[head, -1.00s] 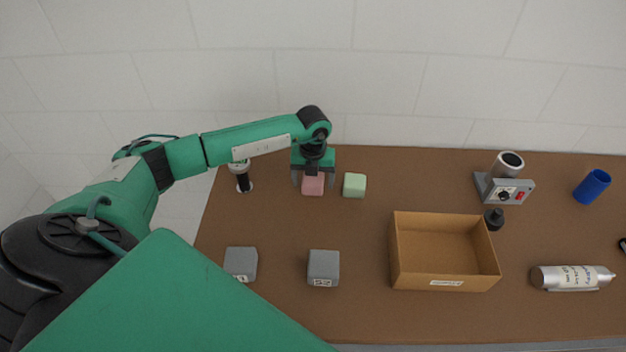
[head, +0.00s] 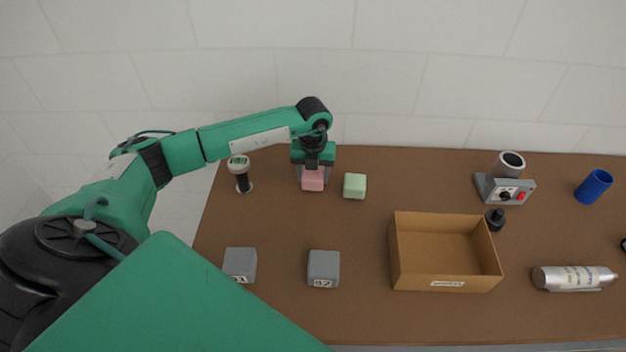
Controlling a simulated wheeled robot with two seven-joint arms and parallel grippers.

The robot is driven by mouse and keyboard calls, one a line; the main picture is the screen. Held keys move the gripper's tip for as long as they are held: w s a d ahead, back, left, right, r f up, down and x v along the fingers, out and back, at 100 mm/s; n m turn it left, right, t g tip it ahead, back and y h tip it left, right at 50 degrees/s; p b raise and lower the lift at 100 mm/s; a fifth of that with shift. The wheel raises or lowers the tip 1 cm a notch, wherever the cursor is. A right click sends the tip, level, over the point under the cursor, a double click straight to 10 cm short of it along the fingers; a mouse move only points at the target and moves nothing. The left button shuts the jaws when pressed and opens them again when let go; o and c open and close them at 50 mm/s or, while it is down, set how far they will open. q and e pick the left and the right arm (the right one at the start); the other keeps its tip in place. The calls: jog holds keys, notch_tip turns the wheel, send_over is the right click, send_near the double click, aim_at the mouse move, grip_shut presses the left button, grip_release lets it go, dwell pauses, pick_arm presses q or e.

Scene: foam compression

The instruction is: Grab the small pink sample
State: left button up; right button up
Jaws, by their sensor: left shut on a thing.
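The small pink sample (head: 313,180) is a soft-looking block at the back left of the brown table. My left gripper (head: 313,172) points down over it and is shut on it, with a finger on each side. The gripper covers the upper rear part of the sample. I cannot tell whether the sample is clear of the table. My right gripper is not in view.
A pale green block (head: 355,186) stands just right of the sample. Two grey blocks (head: 240,264) (head: 323,267) lie in front. An open cardboard box (head: 446,284), a grey device (head: 504,188), a silver bottle (head: 574,278) and a blue cup (head: 593,186) are to the right.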

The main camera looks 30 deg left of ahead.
aim_at(313, 172)
pick_arm(q)
notch_tip(313, 172, up, 18)
jog(key=b, duration=0.4)
jog(key=shift+f, duration=0.1)
